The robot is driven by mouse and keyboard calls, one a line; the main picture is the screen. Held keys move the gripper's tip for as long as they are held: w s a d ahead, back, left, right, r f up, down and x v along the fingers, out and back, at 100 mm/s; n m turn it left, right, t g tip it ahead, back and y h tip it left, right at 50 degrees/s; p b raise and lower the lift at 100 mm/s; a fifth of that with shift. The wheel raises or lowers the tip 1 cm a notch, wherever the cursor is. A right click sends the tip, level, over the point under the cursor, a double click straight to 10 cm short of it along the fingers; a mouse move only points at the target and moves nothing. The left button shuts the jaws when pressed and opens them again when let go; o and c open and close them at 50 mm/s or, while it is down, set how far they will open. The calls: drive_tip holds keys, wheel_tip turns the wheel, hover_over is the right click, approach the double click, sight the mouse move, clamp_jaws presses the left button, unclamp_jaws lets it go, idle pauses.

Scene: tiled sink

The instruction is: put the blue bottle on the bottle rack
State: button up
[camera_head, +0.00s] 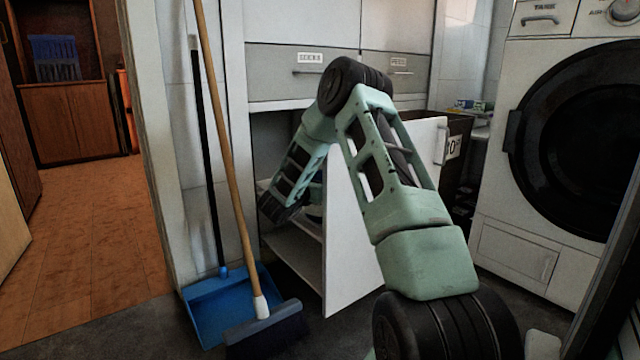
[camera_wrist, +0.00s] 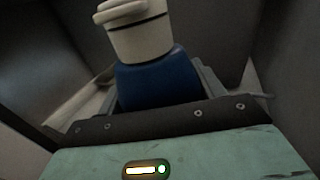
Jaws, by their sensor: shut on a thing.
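The blue bottle (camera_wrist: 155,82) shows in the wrist view, with a white upper part and cap (camera_wrist: 136,33) pointing away from the camera. My gripper (camera_wrist: 160,85) is shut on its blue body, with a finger on each side. In the head view my arm reaches into the open lower cabinet, and the gripper and bottle are hidden there. I cannot make out a bottle rack for certain in either view.
A white cabinet door (camera_head: 350,225) stands open right of my forearm. A broom (camera_head: 225,150) and blue dustpan (camera_head: 215,305) stand left of the cabinet. A washing machine (camera_head: 520,235) is at right. A blue slatted object (camera_head: 55,57) sits on a far wooden cabinet.

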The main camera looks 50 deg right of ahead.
drive_tip(key=o, duration=1.7)
drive_tip(key=shift+f, duration=0.1)
drive_tip(key=a+p, duration=0.1)
drive_tip(key=a, duration=0.3)
drive_tip(key=a+p, duration=0.2)
drive_tip(key=a, duration=0.2)
drive_tip(key=s+a+p, duration=0.1)
drive_tip(key=a+p, duration=0.1)
drive_tip(key=a, duration=0.2)
